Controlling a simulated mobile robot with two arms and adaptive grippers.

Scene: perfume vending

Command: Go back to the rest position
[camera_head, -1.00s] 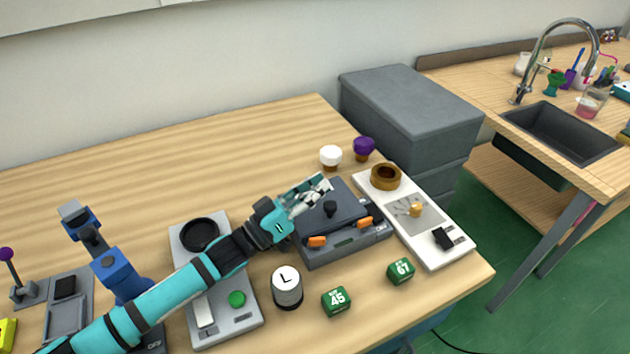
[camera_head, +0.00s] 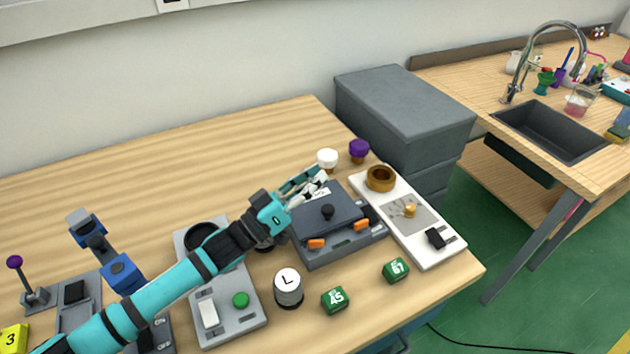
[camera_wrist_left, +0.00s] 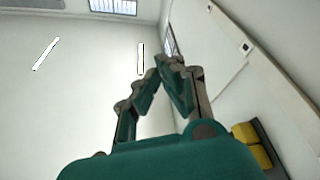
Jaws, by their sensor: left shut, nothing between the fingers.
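My left gripper (camera_head: 318,180) is at the end of the teal arm that reaches in from the lower left in the head view. It is above the back left part of the dark grey case with orange latches (camera_head: 328,226). Its fingers are shut with nothing between them. In the left wrist view the fingers (camera_wrist_left: 168,62) meet at their tips, with wall and ceiling lights behind. My right gripper is not in view.
A grey-white device (camera_head: 218,320) lies partly under my arm. A white cylinder marked L (camera_head: 288,287), green cubes 45 (camera_head: 334,300) and 67 (camera_head: 396,270), and a white panel (camera_head: 433,255) stand nearby. White (camera_head: 327,158) and purple (camera_head: 359,149) knobs stand behind. The table's back left is clear.

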